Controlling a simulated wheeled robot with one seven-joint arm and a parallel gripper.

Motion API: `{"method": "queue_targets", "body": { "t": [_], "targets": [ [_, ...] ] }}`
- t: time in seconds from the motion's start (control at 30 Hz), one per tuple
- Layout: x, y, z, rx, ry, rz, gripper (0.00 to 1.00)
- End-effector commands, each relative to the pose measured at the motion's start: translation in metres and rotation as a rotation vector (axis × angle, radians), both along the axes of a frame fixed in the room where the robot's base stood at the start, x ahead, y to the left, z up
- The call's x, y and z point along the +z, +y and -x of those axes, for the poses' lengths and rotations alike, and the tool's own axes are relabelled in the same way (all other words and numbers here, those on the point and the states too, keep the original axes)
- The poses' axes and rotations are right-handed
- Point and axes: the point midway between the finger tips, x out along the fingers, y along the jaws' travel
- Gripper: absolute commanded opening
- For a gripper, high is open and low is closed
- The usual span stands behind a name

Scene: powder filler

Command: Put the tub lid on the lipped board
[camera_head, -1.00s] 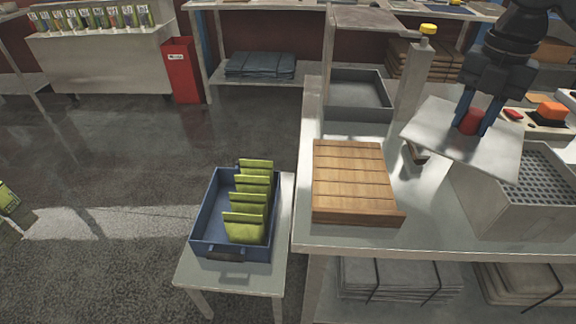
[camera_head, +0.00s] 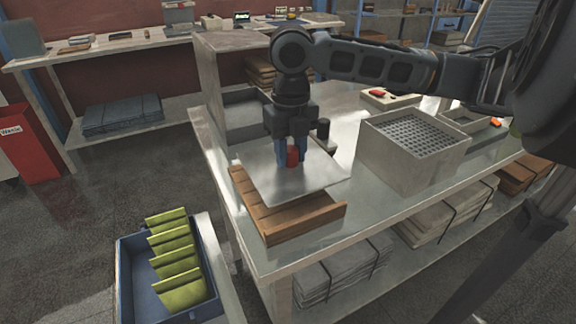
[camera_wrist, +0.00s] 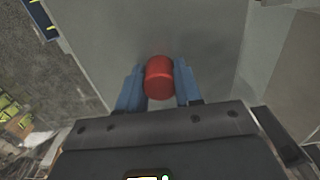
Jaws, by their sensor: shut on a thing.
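The tub lid (camera_head: 322,180) is a flat grey metal plate with a red knob (camera_head: 293,157) at its middle. My gripper (camera_head: 291,155) is shut on the knob and holds the lid roughly level. In the wrist view the red knob (camera_wrist: 159,77) sits between the two blue fingers, and the lid (camera_wrist: 200,25) fills much of the picture. The lipped board (camera_head: 285,222) is wooden and slatted, on the table corner. The lid overlaps its far part in the head view, hiding that part. I cannot tell whether lid and board touch.
The open tub (camera_head: 410,150) with a grid inside stands right of the board on the table (camera_head: 345,228). A grey machine with a bay (camera_head: 232,75) is behind the lid. A blue crate of green pouches (camera_head: 130,285) stands on a low stand at front left.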

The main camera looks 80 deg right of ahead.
Motion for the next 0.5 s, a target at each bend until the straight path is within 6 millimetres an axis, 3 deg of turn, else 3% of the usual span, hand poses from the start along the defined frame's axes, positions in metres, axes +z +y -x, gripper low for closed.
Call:
{"method": "queue_targets", "body": {
  "t": [0.27, 0.5],
  "targets": [
    [-0.033, 0.001, 0.0, -0.001, 0.001, -0.003, 0.0],
    [-0.035, 0.0, 0.0, -0.001, 0.0, 0.0, 0.0]
  ]
}}
